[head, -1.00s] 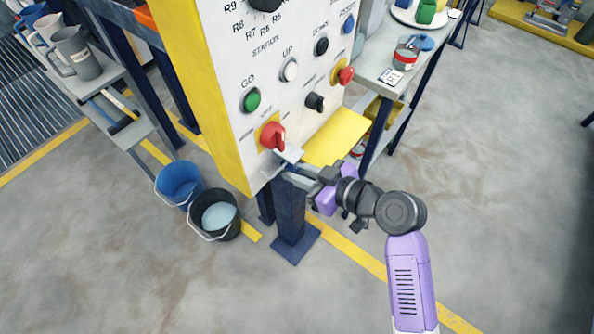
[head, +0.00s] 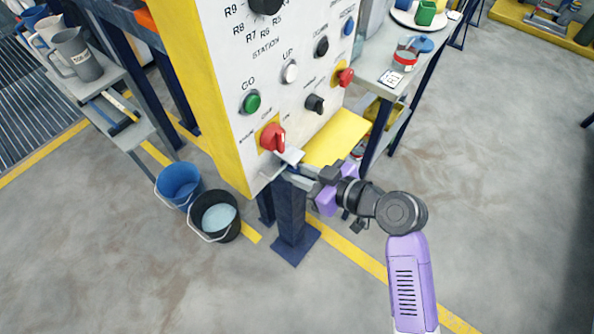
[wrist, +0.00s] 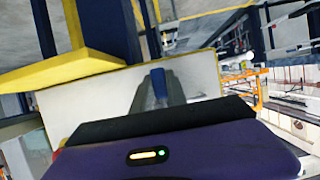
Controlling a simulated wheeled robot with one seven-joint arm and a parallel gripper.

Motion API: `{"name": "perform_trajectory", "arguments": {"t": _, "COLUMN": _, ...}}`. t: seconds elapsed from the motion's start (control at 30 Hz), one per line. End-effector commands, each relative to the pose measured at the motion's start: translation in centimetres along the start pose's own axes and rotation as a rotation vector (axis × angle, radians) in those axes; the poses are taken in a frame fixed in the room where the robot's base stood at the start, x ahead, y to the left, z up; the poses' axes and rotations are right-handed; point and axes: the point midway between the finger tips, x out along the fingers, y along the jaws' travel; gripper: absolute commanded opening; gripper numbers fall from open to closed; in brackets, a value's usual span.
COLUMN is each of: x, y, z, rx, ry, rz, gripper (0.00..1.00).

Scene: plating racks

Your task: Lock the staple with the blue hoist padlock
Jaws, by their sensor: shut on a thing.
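My gripper (head: 297,172) is at the lower edge of the control panel, just below the red rotary switch (head: 272,138). In the wrist view, its grey fingers are shut on a blue thing (wrist: 158,82), which I take to be the blue hoist padlock. The padlock's shackle and most of its body are hidden. A pale metal plate (head: 290,156) juts out under the red switch, right at the fingertips; it may be part of the staple. I cannot tell whether the padlock touches or passes through the staple.
The white and yellow control panel (head: 240,128) stands on a blue post (head: 291,215). A yellow tray-like plate (head: 337,138) juts out right of the gripper. A blue bucket (head: 178,184) and a black bucket (head: 214,215) stand on the floor at left.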

Motion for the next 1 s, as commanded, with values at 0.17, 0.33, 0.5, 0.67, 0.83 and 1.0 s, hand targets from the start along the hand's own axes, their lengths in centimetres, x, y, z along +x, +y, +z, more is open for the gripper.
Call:
{"name": "perform_trajectory", "arguments": {"t": 0.17, "x": 0.1, "y": 0.0, "z": 0.3, "rx": 0.000, "ry": 0.000, "rz": 0.000, "gripper": 0.00}}
{"name": "perform_trajectory", "arguments": {"t": 0.33, "x": 0.1, "y": 0.0, "z": 0.3, "rx": 0.000, "ry": 0.000, "rz": 0.000, "gripper": 0.00}}
{"name": "perform_trajectory", "arguments": {"t": 0.5, "x": 0.1, "y": 0.0, "z": 0.3, "rx": 0.000, "ry": 0.000, "rz": 0.000, "gripper": 0.32}}
{"name": "perform_trajectory", "arguments": {"t": 0.67, "x": 0.1, "y": 0.0, "z": 0.3, "rx": 0.000, "ry": -0.001, "rz": 0.000, "gripper": 0.43}}
{"name": "perform_trajectory", "arguments": {"t": 0.83, "x": 0.1, "y": 0.0, "z": 0.4, "rx": 0.001, "ry": -0.002, "rz": -0.001, "gripper": 0.43}}
{"name": "perform_trajectory", "arguments": {"t": 1.0, "x": -0.9, "y": 0.1, "z": 0.5, "rx": 0.002, "ry": -0.002, "rz": 0.001, "gripper": 0.43}}
